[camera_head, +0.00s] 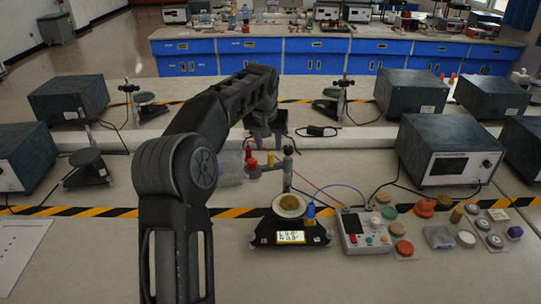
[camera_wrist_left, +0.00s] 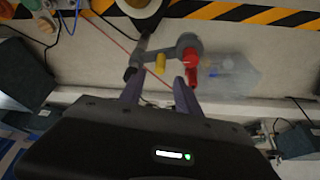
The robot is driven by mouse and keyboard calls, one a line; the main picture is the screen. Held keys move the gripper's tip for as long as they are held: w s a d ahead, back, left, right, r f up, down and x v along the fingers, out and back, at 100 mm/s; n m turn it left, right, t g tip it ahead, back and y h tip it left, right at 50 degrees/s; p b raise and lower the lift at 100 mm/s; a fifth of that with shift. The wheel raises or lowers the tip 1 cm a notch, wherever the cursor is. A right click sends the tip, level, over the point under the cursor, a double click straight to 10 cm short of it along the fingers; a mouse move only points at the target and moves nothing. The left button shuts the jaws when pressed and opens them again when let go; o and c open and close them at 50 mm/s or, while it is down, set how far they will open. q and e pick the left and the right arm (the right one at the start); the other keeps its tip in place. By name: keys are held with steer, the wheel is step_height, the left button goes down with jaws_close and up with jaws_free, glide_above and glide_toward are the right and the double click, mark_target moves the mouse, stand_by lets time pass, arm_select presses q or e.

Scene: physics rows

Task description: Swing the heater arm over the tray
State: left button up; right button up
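The heater arm (camera_head: 266,168) is a short grey bar with a red and a yellow part, fixed to a grey upright post (camera_head: 288,170). It points left of the post, not over the tray. The round pale tray (camera_head: 289,206) sits on a black scale (camera_head: 290,235) with a lit display, in front of the post. My left gripper (camera_head: 264,143) is just behind the heater arm. In the left wrist view its two fingers (camera_wrist_left: 159,88) are apart and empty, with the heater arm (camera_wrist_left: 166,54) just beyond the tips; contact cannot be told. The tray (camera_wrist_left: 140,8) is cut by the top edge.
A clear plastic container (camera_head: 231,168) stands left of the heater arm. A control box (camera_head: 362,230) with wires is right of the scale, with several small discs beyond it. A large dark instrument (camera_head: 450,150) stands at right.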

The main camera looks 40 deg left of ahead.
mark_target(270, 155)
arm_select(q)
steer(key=p+x, duration=0.1)
steer(key=x, duration=0.6)
steer(key=shift+w+f+p, duration=0.1)
steer(key=shift+f+p, duration=0.2)
steer(key=shift+f, duration=0.05)
jaws_close()
stand_by(1.1)
